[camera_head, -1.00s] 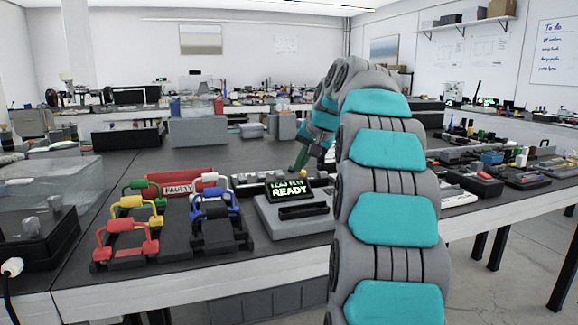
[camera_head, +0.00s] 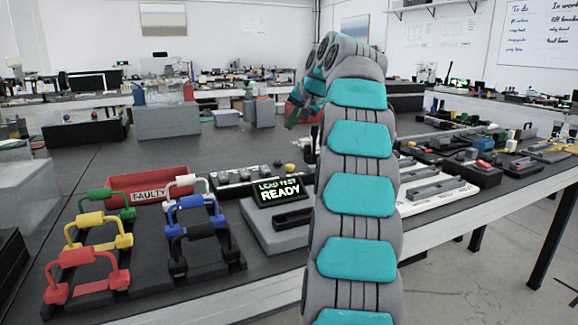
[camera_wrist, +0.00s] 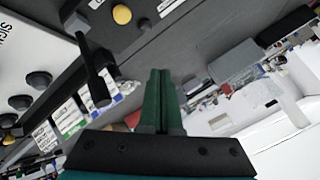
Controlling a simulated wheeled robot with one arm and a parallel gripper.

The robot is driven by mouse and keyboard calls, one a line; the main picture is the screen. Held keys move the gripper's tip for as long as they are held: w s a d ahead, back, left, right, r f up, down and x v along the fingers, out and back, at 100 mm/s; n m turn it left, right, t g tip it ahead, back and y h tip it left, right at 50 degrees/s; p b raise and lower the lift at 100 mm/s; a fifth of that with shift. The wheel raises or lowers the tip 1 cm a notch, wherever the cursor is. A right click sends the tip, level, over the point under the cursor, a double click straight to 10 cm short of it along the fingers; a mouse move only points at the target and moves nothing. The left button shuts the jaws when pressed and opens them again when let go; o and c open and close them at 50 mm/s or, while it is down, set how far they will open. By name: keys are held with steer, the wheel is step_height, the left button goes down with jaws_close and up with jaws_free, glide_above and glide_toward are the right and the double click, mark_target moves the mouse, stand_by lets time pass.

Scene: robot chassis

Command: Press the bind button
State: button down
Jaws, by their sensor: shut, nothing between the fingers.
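My gripper (camera_wrist: 160,78) shows in the wrist view as two green fingers pressed together with nothing between them. In the head view my gripper (camera_head: 292,117) is small and partly covered by my arm, above the far part of the bench, beyond the load tester. I cannot read a "bind" label in either view. A yellow round button (camera_wrist: 122,14) on a dark panel shows at the top of the wrist view, apart from the fingertips. In the head view a yellow button (camera_head: 290,168) sits on a panel behind the "LOAD TEST READY" screen (camera_head: 279,191).
A red "FAULTY" bin (camera_head: 147,187) and several coloured handle-like parts on a black rack (camera_head: 150,262) stand at the left. A black lever (camera_wrist: 92,65) and a white panel with black knobs (camera_wrist: 38,78) show in the wrist view. My arm hides part of the bench.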

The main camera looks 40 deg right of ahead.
steer(key=b, duration=0.7)
glide_above(291, 167)
step_height(291, 167, down, 7)
steer(key=shift+d+r, duration=0.1)
steer(key=shift+d, duration=0.05)
steer(key=shift+f+b, duration=0.5)
steer(key=shift+f, duration=0.5)
stand_by(0.8)
steer(key=shift+f, duration=0.45)
steer(key=shift+f+b, duration=0.45)
stand_by(0.6)
steer(key=shift+r+p, duration=0.95)
